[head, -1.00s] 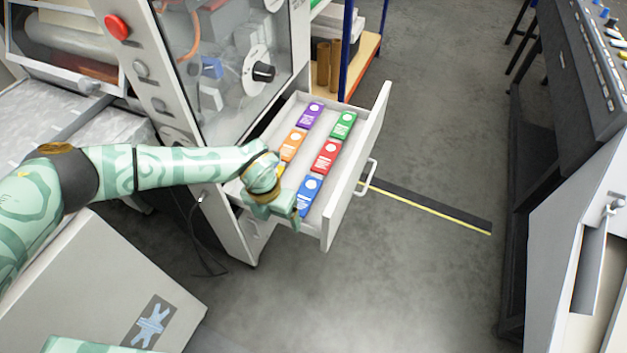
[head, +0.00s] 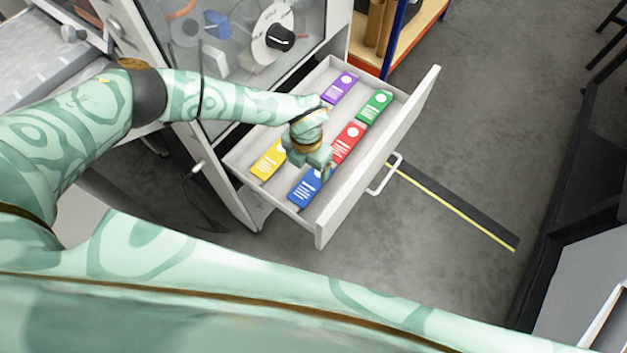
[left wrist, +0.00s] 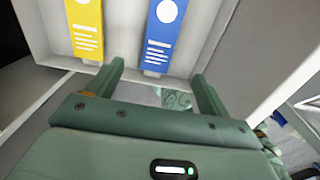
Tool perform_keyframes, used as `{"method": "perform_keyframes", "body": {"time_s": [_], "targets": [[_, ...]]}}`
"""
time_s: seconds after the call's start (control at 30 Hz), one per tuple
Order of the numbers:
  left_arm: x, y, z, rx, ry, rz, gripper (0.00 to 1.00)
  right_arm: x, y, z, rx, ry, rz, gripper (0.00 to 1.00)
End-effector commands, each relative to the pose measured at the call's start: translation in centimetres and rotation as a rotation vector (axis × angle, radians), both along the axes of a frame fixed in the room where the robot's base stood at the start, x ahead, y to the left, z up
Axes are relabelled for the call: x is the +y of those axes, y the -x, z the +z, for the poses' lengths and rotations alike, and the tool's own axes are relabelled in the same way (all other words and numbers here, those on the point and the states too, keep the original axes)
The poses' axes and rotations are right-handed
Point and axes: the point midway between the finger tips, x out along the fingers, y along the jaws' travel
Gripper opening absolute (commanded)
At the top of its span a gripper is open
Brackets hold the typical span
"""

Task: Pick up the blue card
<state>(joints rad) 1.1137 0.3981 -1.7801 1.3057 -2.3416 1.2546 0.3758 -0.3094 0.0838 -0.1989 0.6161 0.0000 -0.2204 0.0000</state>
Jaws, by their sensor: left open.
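The blue card (head: 303,190) lies flat in the open drawer, in the near row beside the drawer front. My left gripper (head: 322,172) is above the drawer and covers part of the blue card's upper end. In the left wrist view the blue card (left wrist: 162,38) shows just beyond the open fingers (left wrist: 157,70), roughly midway between them. The fingers are empty, and I cannot tell their exact height above the card. My right gripper is not in view.
The drawer (head: 320,228) also holds a yellow card (head: 268,160), a red card (head: 349,142), a green card (head: 374,107) and a purple card (head: 340,88). Its raised front panel (head: 385,150) with a handle (head: 388,175) stands close right of the gripper. Open floor lies beyond.

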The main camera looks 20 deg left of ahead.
Motion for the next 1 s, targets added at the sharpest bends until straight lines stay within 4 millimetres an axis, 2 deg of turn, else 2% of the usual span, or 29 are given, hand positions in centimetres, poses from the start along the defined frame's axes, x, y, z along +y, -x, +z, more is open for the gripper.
{"method": "perform_keyframes", "body": {"time_s": [0.03,0.13,0.47,0.7,0.93,0.97,1.0], "targets": [[-0.1,0.1,-1.9,0.004,0.000,0.000,0.80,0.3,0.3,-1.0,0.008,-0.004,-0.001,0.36],[0.0,0.0,-3.9,0.003,0.000,0.000,0.80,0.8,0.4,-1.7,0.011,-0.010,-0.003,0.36],[-0.1,-0.2,-6.5,0.001,0.001,0.001,0.80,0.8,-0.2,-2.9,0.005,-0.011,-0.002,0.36],[-0.1,-0.7,-10.4,0.004,0.001,0.001,0.80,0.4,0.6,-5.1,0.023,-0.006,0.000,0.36],[-0.1,-0.8,-10.5,-0.001,0.001,0.001,0.80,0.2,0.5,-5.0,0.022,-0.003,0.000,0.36],[-0.1,-0.8,-10.5,-0.001,0.001,0.001,0.77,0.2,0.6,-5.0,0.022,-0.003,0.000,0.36],[-0.1,-0.8,-10.4,-0.001,0.001,0.001,0.66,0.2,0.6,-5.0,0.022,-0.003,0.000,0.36]]}}
